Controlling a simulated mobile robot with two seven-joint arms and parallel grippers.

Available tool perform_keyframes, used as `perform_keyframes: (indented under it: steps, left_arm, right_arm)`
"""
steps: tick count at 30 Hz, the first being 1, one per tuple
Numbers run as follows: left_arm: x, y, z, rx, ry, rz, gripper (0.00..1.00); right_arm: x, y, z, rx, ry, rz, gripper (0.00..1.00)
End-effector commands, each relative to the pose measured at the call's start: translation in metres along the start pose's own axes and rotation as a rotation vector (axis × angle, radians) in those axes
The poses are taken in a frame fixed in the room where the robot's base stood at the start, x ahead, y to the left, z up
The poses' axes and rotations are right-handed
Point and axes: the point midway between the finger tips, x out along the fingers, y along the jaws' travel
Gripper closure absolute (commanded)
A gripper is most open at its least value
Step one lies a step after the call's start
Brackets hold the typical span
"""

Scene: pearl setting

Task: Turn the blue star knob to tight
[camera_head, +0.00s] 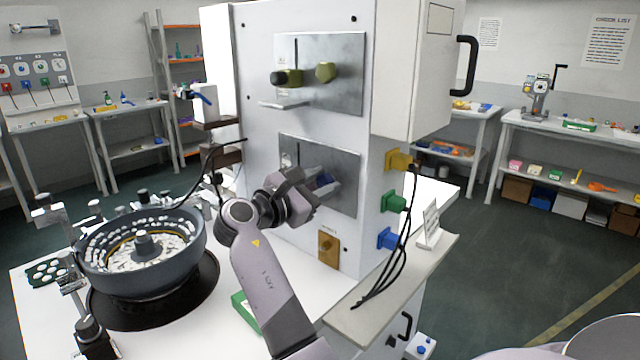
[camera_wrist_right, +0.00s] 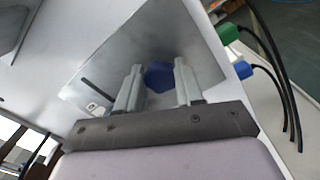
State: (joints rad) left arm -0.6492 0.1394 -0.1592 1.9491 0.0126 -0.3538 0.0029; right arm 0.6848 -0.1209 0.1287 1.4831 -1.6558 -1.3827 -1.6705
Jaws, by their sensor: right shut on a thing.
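The blue star knob (camera_wrist_right: 159,77) sits on the lower metal plate (camera_wrist_right: 210,62) of the white machine. In the right wrist view it lies between the two fingers of my right gripper (camera_wrist_right: 158,88), which is shut on it. The knob's pointer and most markings cannot be read. My left gripper is not in view.
An upper plate (camera_head: 345,50) carries two olive knobs. Yellow (camera_head: 399,160), green (camera_head: 394,202) and blue (camera_head: 388,238) connectors with black cables stick out at the machine's right edge. A round bowl feeder (camera_head: 100,262) stands at left.

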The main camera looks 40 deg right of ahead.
Motion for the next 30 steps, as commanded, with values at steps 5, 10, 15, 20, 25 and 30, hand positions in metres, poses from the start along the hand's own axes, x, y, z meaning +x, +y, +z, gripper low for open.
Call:
perform_keyframes:
  steps: [5,10,15,20,25,30]
  left_arm:
    - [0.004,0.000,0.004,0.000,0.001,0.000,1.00]
    - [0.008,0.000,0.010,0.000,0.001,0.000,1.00]
    - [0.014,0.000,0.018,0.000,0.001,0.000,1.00]
    - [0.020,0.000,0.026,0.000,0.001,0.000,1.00]
    - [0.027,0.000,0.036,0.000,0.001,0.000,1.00]
    - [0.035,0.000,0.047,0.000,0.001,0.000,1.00]
  right_arm:
    - [0.000,-0.002,-0.002,0.169,0.000,-0.001,0.94]
    - [0.000,-0.003,-0.002,0.332,-0.001,0.000,0.94]
    - [0.000,-0.004,-0.003,0.493,0.000,0.000,0.94]
    - [0.000,-0.004,-0.004,0.645,0.000,-0.001,0.94]
    - [0.000,-0.005,-0.005,0.807,0.000,-0.002,0.94]
    - [0.000,-0.006,-0.006,0.969,0.000,-0.001,0.94]
